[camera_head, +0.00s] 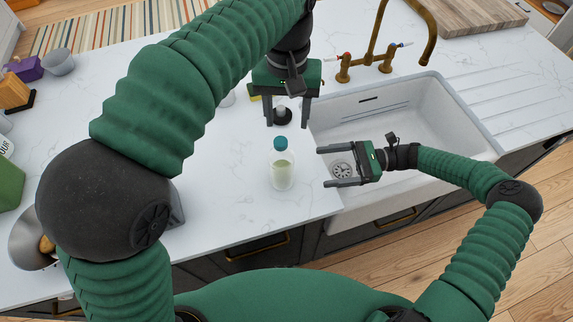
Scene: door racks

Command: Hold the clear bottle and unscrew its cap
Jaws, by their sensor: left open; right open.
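The clear bottle (281,172) stands upright on the white counter, left of the sink. Its teal cap (281,143) is on top, and pale liquid shows inside. My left gripper (286,123) is open, pointing down, above and behind the bottle in the picture, its fingers apart from the cap. My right gripper (322,167) is open and empty, to the right of the bottle over the sink's left edge. Its fingers point left toward the bottle without touching it.
A white sink (440,115) with a brass faucet (385,60) lies at the right. A dark-based item (283,113) stands behind the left gripper's fingers. A metal bowl (28,240) and a green box (10,185) are at the far left. The counter in front of the bottle is clear.

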